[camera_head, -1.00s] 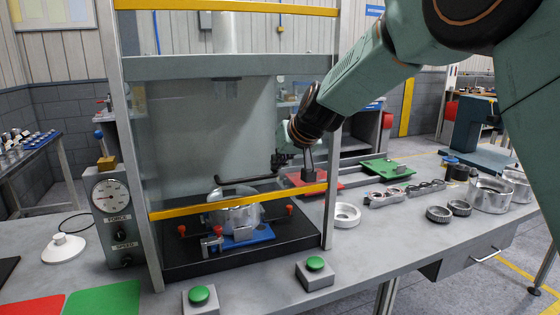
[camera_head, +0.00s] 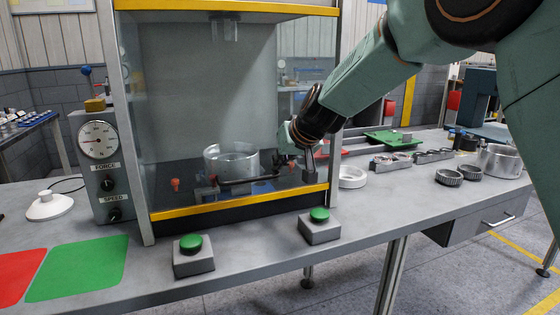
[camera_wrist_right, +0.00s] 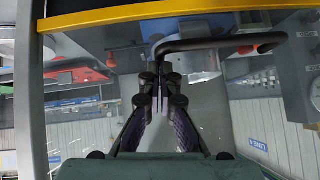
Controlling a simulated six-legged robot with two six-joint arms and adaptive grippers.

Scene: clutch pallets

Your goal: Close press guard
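The press guard (camera_head: 230,206) is a clear panel with a yellow lower bar. That bar is down near the front edge of the press's black base. The guard's black handle (camera_head: 248,181) runs across the front and also shows in the wrist view (camera_wrist_right: 220,41). My right gripper (camera_head: 282,160) is at the handle's right end. In the wrist view, its fingers (camera_wrist_right: 159,90) are close together with nothing seen between them, and the handle passes just beyond the tips. Whether they touch it is unclear. A clear-looking metal cylinder (camera_head: 230,160) stands behind the guard. My left gripper is not in view.
Two green buttons (camera_head: 191,243) and (camera_head: 319,215) stand in front of the press. A gauge box (camera_head: 99,150) is at its left. A white ring (camera_head: 351,177) and several metal parts lie to the right. Red and green mats are front left.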

